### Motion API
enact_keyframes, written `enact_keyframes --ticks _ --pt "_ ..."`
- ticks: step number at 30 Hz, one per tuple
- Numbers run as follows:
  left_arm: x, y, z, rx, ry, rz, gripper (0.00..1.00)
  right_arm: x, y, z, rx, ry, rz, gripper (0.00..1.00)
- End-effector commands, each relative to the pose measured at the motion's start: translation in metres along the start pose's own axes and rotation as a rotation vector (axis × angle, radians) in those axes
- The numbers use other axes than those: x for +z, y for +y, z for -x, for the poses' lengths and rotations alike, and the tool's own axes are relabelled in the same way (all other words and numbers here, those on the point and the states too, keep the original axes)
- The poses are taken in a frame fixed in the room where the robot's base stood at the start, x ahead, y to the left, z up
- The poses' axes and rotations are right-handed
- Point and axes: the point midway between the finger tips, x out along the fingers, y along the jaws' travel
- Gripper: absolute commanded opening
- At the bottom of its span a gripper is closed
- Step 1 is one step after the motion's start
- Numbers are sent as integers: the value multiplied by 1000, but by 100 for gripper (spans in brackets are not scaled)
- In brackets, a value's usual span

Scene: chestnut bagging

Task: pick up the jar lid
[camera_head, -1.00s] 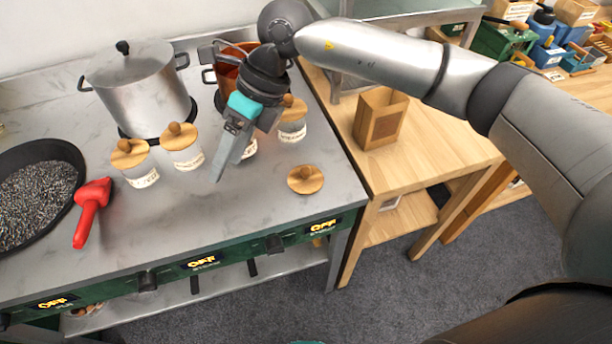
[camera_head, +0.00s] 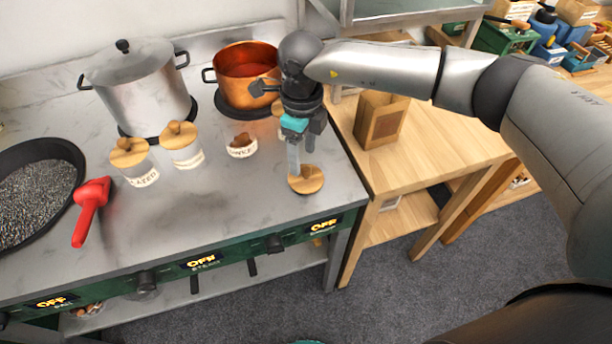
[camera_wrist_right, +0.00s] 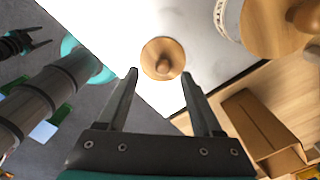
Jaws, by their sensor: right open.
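The jar lid, a round wooden disc with a knob (camera_head: 310,181), lies loose near the front right corner of the grey counter. In the right wrist view the lid (camera_wrist_right: 163,57) shows just beyond and between the fingertips. My right gripper (camera_head: 302,168) is open and empty, pointing down over the lid; its fingers hide part of it in the head view. An open glass jar with brown contents (camera_head: 241,147) stands left of the gripper. My left gripper seems to show small and dark at the left edge of the right wrist view (camera_wrist_right: 38,43); its jaws are unclear.
Two lidded jars (camera_head: 135,165) (camera_head: 184,148) stand to the left; another lidded jar is partly behind my right gripper. A copper pot (camera_head: 246,80), a steel pot (camera_head: 140,90), a black pan (camera_head: 75,163) and a red scoop (camera_head: 90,210) occupy the counter. The front middle is clear.

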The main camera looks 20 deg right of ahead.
Motion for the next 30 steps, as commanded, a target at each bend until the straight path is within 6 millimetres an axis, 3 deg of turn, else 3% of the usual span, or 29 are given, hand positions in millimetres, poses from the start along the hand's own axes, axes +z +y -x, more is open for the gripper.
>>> enact_keyframes --ticks 12,21,30 --pt "0 0 -2 -1 0 1 61 -4 -5 -49 1 1 0 67" --pt "0 0 -3 -1 0 0 61 -4 -5 -54 0 0 -1 67" --pt "0 0 -3 0 0 0 61 -4 -5 -54 0 0 -1 34"
